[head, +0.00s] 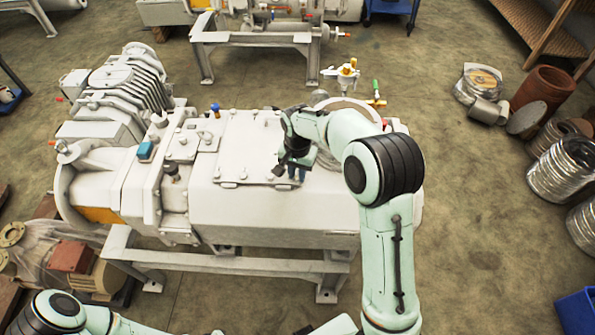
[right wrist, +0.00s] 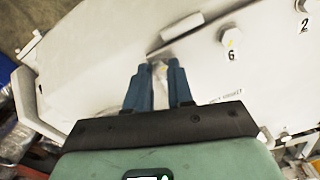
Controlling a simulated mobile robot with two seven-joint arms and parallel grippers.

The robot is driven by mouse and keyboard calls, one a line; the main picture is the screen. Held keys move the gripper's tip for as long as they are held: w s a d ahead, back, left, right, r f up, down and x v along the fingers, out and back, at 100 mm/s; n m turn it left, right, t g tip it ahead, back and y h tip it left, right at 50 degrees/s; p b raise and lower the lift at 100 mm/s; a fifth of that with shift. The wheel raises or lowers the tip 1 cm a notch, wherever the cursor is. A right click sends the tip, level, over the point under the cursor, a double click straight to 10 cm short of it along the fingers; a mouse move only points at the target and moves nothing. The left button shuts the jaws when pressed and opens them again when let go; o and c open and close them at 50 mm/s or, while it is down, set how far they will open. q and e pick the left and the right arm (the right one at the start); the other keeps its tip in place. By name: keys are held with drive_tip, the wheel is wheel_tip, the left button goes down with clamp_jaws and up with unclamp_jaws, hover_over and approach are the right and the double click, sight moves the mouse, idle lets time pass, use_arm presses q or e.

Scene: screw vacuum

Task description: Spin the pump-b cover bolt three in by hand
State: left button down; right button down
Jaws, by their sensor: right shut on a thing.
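The pump (head: 260,215) is a big pale grey machine on a steel frame. A flat cover plate (head: 245,140) with bolts along its edge lies on its top; the plate also shows in the right wrist view (right wrist: 115,55). My right gripper (head: 296,176) is at the plate's near right corner. In the right wrist view its blue fingers (right wrist: 158,68) are shut on a small, partly hidden thing between them, apparently a bolt. Its thread and seat are hidden. Two other bolts (right wrist: 229,37) show by labels 6 and 2. My left gripper is out of view; only my left arm shows.
A ribbed motor-like unit (head: 115,85) stands at the pump's left. A pipe loop and a yellow valve (head: 347,70) rise behind my right arm. Coiled hoses (head: 563,165) lie on the floor at right. Open floor (head: 465,240) lies right of the pump.

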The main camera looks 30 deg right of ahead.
sight(297, 177)
drive_tip(key=shift+w+r, duration=0.2)
drive_tip(key=c, duration=1)
unclamp_jaws()
drive_tip(key=shift+s+f, duration=0.1)
drive_tip(key=shift+s, duration=0.05)
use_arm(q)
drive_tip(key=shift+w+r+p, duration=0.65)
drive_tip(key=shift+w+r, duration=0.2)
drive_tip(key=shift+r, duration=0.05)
use_arm(e)
wheel_tip(297, 177, up, 14)
drive_tip(key=shift+f, duration=0.25)
